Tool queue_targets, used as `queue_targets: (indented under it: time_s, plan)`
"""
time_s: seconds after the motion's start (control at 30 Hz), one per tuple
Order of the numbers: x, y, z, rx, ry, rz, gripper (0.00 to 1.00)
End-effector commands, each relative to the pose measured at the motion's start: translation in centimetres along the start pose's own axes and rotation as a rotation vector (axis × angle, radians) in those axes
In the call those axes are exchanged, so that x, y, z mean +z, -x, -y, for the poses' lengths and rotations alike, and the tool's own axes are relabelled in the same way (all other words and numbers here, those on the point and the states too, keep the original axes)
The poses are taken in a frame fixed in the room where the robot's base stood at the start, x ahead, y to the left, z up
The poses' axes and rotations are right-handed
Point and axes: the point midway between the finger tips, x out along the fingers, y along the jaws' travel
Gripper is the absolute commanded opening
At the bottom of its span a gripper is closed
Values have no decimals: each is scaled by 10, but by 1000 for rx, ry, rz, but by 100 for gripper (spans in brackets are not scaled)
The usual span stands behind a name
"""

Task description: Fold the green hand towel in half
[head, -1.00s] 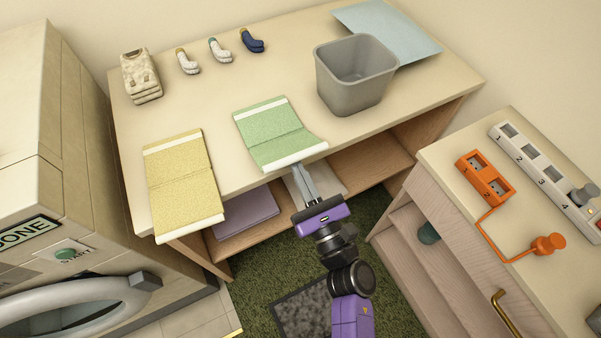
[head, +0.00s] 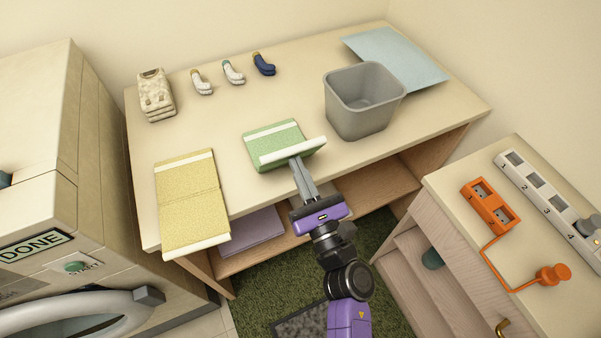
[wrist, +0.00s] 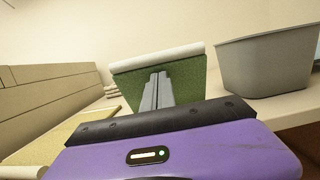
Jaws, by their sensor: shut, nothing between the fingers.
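The green hand towel (head: 282,138) is on the table near its front edge. Its far half lies flat, and its near half is raised and tilted up, with the white end band on top. In the wrist view the dark green underside of the raised half (wrist: 190,78) faces me. My gripper (head: 296,162) is at the table's front edge, its fingers shut and empty. The fingertips (wrist: 159,76) are in front of and against the raised half's underside. Exact contact is hard to tell.
A yellow towel (head: 190,205) lies to the left, overhanging the front edge. A grey bin (head: 362,112) stands to the right, by a blue cloth (head: 400,58). Several socks (head: 233,72) and a folded patterned cloth (head: 156,95) lie at the back. Bare tabletop (head: 225,115) surrounds the towel.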

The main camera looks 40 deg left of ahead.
Motion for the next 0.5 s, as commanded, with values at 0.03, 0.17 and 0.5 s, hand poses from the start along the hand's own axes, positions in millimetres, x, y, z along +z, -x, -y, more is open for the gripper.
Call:
queue_targets:
  time_s: [0.03,0.17,0.5]
  plan:
    - [1,-1,0,0,0,0,0]
    - [0,0,0,0,0,0,0]
    - [0,-10,0,1,0,0,0]
